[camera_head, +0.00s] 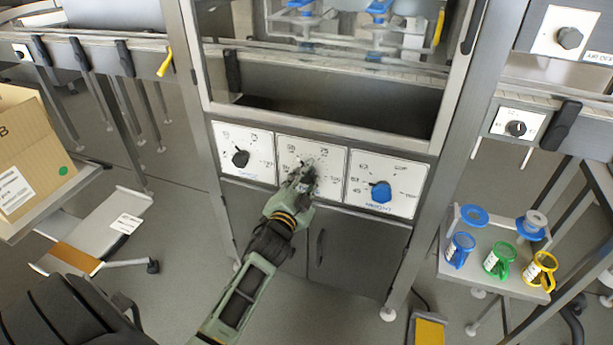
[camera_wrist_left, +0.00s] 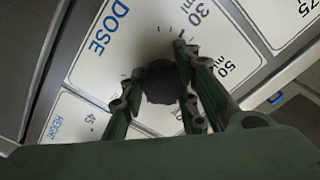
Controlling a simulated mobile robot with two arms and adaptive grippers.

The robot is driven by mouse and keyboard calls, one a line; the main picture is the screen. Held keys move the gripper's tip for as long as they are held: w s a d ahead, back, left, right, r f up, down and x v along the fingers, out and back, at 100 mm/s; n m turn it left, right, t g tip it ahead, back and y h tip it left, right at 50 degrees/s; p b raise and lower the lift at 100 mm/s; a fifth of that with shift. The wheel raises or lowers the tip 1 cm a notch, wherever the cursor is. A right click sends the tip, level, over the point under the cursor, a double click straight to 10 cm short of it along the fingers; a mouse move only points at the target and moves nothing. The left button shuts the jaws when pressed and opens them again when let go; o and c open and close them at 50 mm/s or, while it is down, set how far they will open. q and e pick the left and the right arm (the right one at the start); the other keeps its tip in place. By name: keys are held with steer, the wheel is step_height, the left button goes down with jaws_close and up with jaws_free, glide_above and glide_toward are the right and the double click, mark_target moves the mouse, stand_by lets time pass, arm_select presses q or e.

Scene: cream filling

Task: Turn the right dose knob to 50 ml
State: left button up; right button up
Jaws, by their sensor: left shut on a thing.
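The right dose knob (camera_wrist_left: 162,84) is dark and round, on the white middle panel (camera_head: 328,160). In the left wrist view this panel (camera_wrist_left: 112,62) reads DOSE, with 30 and 50 ml marks. My left gripper (camera_head: 302,178) reaches up to the panel and is shut on the knob. In the left wrist view its fingers (camera_wrist_left: 155,95) lie on either side of the knob. The knob's pointer cannot be made out, so its setting is unclear. My right gripper is not in view.
A black knob (camera_head: 240,158) sits on the left panel and a blue height knob (camera_head: 381,192) on the right panel. Cabinet doors (camera_head: 350,255) lie below. A shelf (camera_head: 463,277) with blue, green and yellow parts stands at right. A cardboard box (camera_head: 30,150) is at left.

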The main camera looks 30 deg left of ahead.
arm_select(q)
steer(key=shift+d+f, duration=0.3)
steer(key=shift+f, duration=0.1)
steer(key=o, duration=1)
steer(key=shift+w, duration=0.1)
steer(key=shift+r, duration=0.2)
steer(key=shift+a, duration=0.1)
steer(key=shift+s, duration=0.2)
steer(key=v, duration=1.1)
steer(key=shift+s, duration=0.35)
steer(key=shift+f, duration=0.1)
